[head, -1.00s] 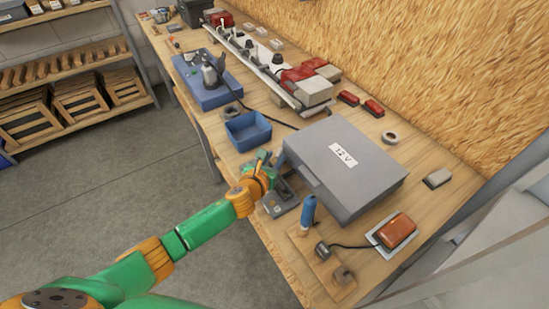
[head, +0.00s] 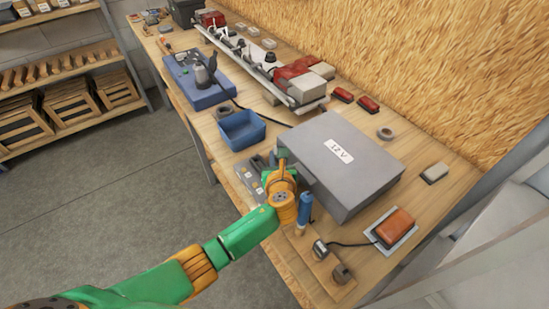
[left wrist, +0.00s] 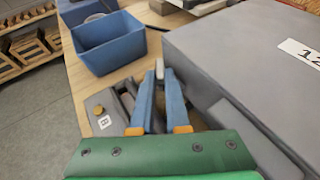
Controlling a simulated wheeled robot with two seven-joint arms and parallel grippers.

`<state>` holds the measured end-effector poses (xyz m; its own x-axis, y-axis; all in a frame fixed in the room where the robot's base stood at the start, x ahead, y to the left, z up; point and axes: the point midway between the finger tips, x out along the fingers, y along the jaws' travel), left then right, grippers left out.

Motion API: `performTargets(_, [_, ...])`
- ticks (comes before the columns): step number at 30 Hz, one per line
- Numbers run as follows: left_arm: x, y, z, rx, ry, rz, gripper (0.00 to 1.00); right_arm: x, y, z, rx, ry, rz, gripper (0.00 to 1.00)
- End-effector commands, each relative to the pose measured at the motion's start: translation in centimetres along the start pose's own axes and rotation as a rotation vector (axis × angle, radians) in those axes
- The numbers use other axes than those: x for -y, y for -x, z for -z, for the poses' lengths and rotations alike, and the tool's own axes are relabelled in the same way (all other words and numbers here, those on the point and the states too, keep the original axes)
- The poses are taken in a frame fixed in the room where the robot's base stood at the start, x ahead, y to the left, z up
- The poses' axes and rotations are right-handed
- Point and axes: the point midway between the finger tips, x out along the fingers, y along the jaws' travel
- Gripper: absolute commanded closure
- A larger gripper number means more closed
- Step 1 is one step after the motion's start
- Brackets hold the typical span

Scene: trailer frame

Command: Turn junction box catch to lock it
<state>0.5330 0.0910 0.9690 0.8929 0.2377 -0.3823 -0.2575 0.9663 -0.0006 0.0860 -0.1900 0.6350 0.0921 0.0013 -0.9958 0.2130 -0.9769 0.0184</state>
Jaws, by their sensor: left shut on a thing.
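The grey junction box (head: 345,165) with a "12 V" label lies on the bench. It also fills the right side of the left wrist view (left wrist: 235,70). My left gripper (head: 281,160) is at the box's near left corner. In the left wrist view its two blue fingers (left wrist: 160,80) are nearly together, close to the box's side. A small grey piece, the catch (left wrist: 159,68), shows between the fingertips, and they are shut on it. The fingers hide most of the catch, so I cannot tell its angle. My right gripper is not in view.
A blue bin (head: 241,130) stands to the left of the box. A grey unit (left wrist: 103,112) marked "B" lies beside my fingers. A blue-handled tool (head: 304,208) stands close to my gripper. An orange lamp (head: 394,226) lies to the right.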

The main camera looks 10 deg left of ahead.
Motion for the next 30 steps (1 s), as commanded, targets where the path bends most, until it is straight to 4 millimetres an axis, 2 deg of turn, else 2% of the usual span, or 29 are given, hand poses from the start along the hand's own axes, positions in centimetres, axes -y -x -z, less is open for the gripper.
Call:
performTargets(2, [0.0, 0.0, -0.1, 0.001, 0.0, 0.0, 1.0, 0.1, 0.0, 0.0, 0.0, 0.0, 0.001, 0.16])
performTargets(3, [0.0, 0.0, -0.1, 0.001, 0.0, 0.0, 0.84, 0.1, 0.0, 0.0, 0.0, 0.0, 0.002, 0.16])
performTargets(6, [0.0, 0.0, -0.1, 0.001, -0.001, 0.001, 0.57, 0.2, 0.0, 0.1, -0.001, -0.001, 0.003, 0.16])
performTargets(24, [-0.1, 0.0, -0.1, 0.0, -0.006, 0.013, 0.56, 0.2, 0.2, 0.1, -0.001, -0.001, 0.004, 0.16])
performTargets(26, [-0.3, 0.0, -0.2, -0.001, -0.018, 0.04, 0.56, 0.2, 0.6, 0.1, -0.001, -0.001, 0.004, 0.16])
performTargets(30, [-1.4, -0.2, -0.4, -0.002, -0.093, 0.202, 0.56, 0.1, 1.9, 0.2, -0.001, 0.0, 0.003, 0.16])
